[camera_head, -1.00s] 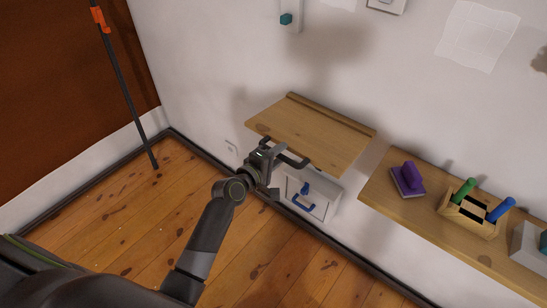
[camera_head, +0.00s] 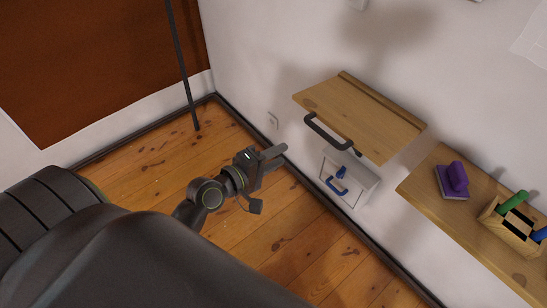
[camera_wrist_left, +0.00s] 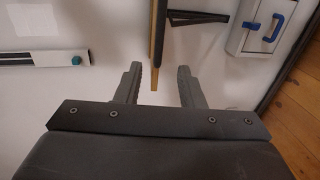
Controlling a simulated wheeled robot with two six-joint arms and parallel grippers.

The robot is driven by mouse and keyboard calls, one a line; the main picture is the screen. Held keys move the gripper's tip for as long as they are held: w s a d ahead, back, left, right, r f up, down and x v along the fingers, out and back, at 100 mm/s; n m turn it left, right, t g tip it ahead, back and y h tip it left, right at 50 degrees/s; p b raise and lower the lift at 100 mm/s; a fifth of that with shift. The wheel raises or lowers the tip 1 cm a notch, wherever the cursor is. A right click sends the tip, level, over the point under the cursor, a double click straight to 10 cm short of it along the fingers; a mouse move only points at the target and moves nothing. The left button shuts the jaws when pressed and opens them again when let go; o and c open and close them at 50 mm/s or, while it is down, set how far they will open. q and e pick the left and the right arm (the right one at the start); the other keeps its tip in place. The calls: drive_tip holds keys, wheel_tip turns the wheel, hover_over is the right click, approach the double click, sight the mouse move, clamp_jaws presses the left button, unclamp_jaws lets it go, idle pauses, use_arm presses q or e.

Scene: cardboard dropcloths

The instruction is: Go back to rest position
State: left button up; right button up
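My left gripper (camera_head: 268,178) is in the middle of the head view, over the wooden floor and to the left of the fold-down wooden board (camera_head: 360,115). It stands apart from the board's black handle (camera_head: 330,134). In the left wrist view the two fingers of the left gripper (camera_wrist_left: 158,75) are spread with nothing held between them. The board shows edge-on behind them. My right gripper is not in view.
A white box with a blue handle (camera_head: 336,184) hangs below the board. A wooden shelf (camera_head: 425,195) at right holds a purple block (camera_head: 453,180) and a wooden holder (camera_head: 510,226) with coloured handles. A dark pole (camera_head: 183,70) leans at left. Open floor lies around the gripper.

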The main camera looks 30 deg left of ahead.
use_arm(q)
drive_tip(key=shift+s+a, duration=0.1)
drive_tip(key=shift+s, duration=0.25)
idle(0.3)
drive_tip(key=s+a+f+m+g+y, duration=0.2)
drive_tip(key=s+a+f, duration=0.1)
drive_tip(key=f, duration=0.8)
drive_tip(key=s+a+f+m+g+y, duration=0.1)
drive_tip(key=s+a+f+g, duration=0.15)
drive_tip(key=f, duration=0.85)
drive_tip(key=s+a+f+m+g+y, duration=0.2)
drive_tip(key=s+f, duration=0.2)
drive_tip(key=f, duration=0.6)
drive_tip(key=s+f+m+g, duration=0.2)
drive_tip(key=s+f, duration=0.3)
drive_tip(key=s, duration=0.3)
drive_tip(key=s+f+m+g+y, duration=0.1)
drive_tip(key=s+f+m+g, duration=0.2)
drive_tip(key=s+f, duration=0.3)
drive_tip(key=s+f+m+g, duration=0.2)
drive_tip(key=s+f, duration=0.4)
drive_tip(key=s, duration=0.6)
drive_tip(key=shift+s+m, duration=0.2)
drive_tip(key=shift+m, duration=0.6)
drive_tip(key=shift+d, duration=0.1)
